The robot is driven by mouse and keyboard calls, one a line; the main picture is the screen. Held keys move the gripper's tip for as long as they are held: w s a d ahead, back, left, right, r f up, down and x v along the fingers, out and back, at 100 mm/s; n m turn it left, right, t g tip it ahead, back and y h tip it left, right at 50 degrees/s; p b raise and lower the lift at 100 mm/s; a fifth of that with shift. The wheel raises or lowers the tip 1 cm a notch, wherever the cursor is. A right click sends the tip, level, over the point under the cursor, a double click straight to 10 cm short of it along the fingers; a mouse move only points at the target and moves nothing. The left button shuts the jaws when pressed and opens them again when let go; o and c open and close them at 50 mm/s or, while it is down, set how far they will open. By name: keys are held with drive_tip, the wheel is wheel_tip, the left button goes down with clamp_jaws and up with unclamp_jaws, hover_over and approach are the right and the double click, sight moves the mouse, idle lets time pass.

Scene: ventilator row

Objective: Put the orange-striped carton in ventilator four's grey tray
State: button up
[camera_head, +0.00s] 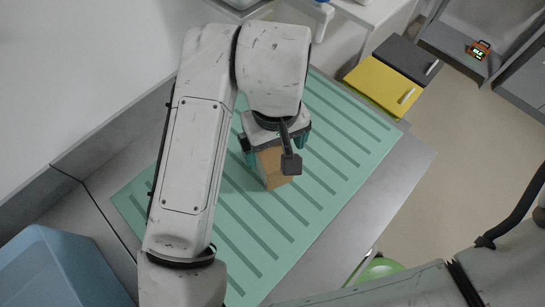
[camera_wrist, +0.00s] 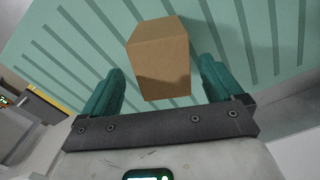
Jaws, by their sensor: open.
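A plain brown cardboard carton (camera_head: 272,168) stands on a green striped mat (camera_head: 243,222) under my gripper. No orange stripe shows on its visible faces. In the wrist view the carton (camera_wrist: 160,58) lies between and just beyond the two teal fingers. My gripper (camera_wrist: 160,88) is open, with a gap on each side of the carton. In the head view my gripper (camera_head: 275,150) is partly hidden by my own arm. I cannot make out ventilator four or a grey tray with certainty.
A blue box-like thing (camera_head: 62,270) stands at the lower left. A yellow and dark grey drawer unit (camera_head: 384,82) is past the mat's far right end. A small device with a green display (camera_head: 479,50) is at the upper right. The rest of the mat is bare.

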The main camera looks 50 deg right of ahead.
drive_tip(key=shift+a+f, duration=0.15)
drive_tip(key=shift+f, duration=2.45)
drive_tip(key=c, duration=1.2)
drive_tip(key=shift+r+p, duration=0.3)
drive_tip(key=shift+r, duration=0.25)
wheel_tip(320, 180, up, 2)
drive_tip(key=shift+r, duration=0.25)
drive_tip(key=s+d+r+p, duration=0.2)
drive_tip(key=s+r, duration=0.1)
drive_tip(key=s+d+r+p, duration=0.1)
drive_tip(key=s+d+r, duration=0.2)
drive_tip(key=s, duration=0.1)
drive_tip(key=s+d+r+p, duration=0.2)
drive_tip(key=s+d+r, duration=0.1)
drive_tip(key=s, duration=0.1)
drive_tip(key=shift+s+d+r+p, duration=0.1)
drive_tip(key=shift+s+r+p, duration=0.05)
drive_tip(key=shift+r+p, duration=0.2)
drive_tip(key=shift+f, duration=0.1)
